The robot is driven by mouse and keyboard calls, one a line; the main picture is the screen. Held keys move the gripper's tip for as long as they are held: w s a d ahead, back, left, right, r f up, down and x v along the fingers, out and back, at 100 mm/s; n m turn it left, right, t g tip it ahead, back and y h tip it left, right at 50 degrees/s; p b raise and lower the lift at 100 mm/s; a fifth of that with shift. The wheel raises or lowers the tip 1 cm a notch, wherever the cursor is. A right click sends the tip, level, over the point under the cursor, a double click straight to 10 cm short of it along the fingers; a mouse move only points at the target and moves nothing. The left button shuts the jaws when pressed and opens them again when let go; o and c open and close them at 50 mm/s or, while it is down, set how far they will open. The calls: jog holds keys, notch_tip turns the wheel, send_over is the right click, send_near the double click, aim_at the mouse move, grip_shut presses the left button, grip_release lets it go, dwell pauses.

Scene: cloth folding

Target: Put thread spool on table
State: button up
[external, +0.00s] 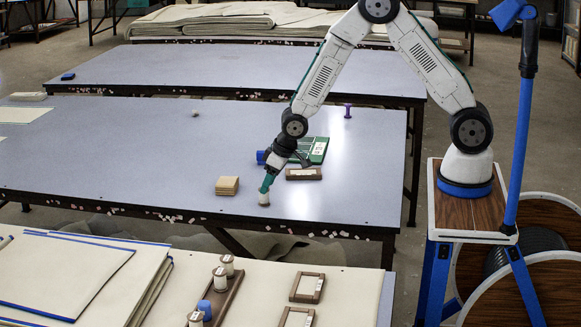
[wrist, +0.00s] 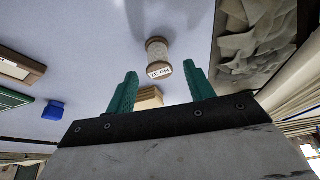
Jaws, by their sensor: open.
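A white thread spool with brown ends (external: 264,198) stands on the grey-blue table (external: 150,150) near its front edge. In the wrist view the spool (wrist: 158,58) shows a printed label on its end and lies beyond and between the two green fingers. My gripper (external: 266,184) points down just above the spool. In the wrist view its fingers (wrist: 160,92) are apart with nothing between them. Whether the fingertips touch the spool cannot be told.
A stack of tan blocks (external: 227,186) stands left of the spool. A brown frame (external: 304,174), a green board (external: 314,150), a blue item (external: 261,157) and a purple spool (external: 347,110) lie behind. More spools (external: 220,279) stand on the front table. The table's left middle is clear.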

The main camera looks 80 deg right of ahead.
jog(key=s+d+f+v, duration=0.1)
jog(key=v, duration=1.6)
jog(key=s+r+g, duration=0.1)
jog(key=s+r, duration=0.6)
jog(key=s, duration=0.4)
jog(key=s+r+g, duration=0.1)
jog(key=s+r, duration=0.5)
jog(key=s, duration=0.5)
jog(key=shift+a+r, duration=0.4)
jog(key=shift+o, duration=0.6)
jog(key=s+r+g, duration=0.1)
jog(key=s, duration=0.9)
jog(key=shift+s+a+r+n, duration=0.2)
jog(key=shift+s+a+n, duration=0.2)
